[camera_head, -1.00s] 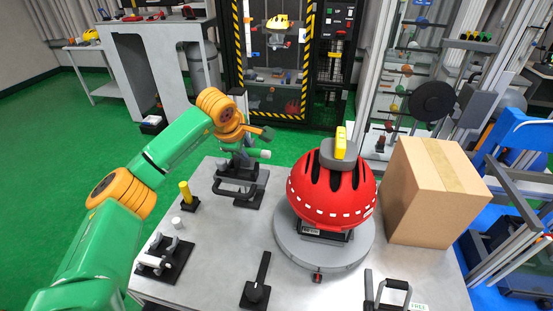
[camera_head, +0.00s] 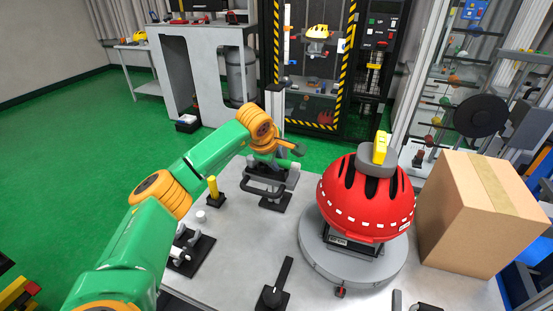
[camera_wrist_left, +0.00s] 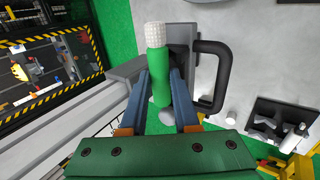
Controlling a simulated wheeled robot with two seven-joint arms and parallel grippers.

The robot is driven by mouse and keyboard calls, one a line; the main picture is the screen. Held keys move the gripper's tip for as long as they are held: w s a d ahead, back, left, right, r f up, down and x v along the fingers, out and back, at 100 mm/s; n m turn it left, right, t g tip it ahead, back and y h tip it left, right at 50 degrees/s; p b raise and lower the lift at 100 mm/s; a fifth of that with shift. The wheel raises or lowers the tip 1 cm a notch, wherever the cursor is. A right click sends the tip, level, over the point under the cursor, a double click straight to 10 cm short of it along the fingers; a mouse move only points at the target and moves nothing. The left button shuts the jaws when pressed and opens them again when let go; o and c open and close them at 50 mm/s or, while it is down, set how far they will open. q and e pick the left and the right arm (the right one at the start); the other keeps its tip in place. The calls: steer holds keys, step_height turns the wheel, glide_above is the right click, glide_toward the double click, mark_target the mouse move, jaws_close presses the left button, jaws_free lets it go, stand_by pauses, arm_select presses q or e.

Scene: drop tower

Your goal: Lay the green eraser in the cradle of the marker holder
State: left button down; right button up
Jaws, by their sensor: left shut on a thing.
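My left gripper (camera_wrist_left: 160,88) is shut on the green eraser (camera_wrist_left: 159,66), an upright-looking green bar with a white textured end in the left wrist view. The blue fingers lie on either side of it. In the head view the left gripper (camera_head: 277,164) is at the table's far left part, above or beside a black-handled fixture (camera_head: 265,190); the eraser is small and mostly hidden there. A black base with grey and white parts (camera_head: 190,250) at the table's left edge may be the marker holder; I cannot tell surely. It also shows in the left wrist view (camera_wrist_left: 278,122).
A red helmet (camera_head: 365,205) sits on a round grey turntable (camera_head: 325,262). A cardboard box (camera_head: 480,215) stands at the right. A yellow post (camera_head: 212,188) and a small white cylinder (camera_head: 200,216) stand at the left. A black lever (camera_head: 278,285) is in front.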

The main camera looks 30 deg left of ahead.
arm_select(q)
steer(key=shift+w+f, duration=0.1)
steer(key=shift+f, duration=0.05)
steer(key=c, duration=0.6)
jaws_free()
steer(key=b+v, duration=0.1)
steer(key=v, duration=0.6)
steer(key=shift+b, duration=0.3)
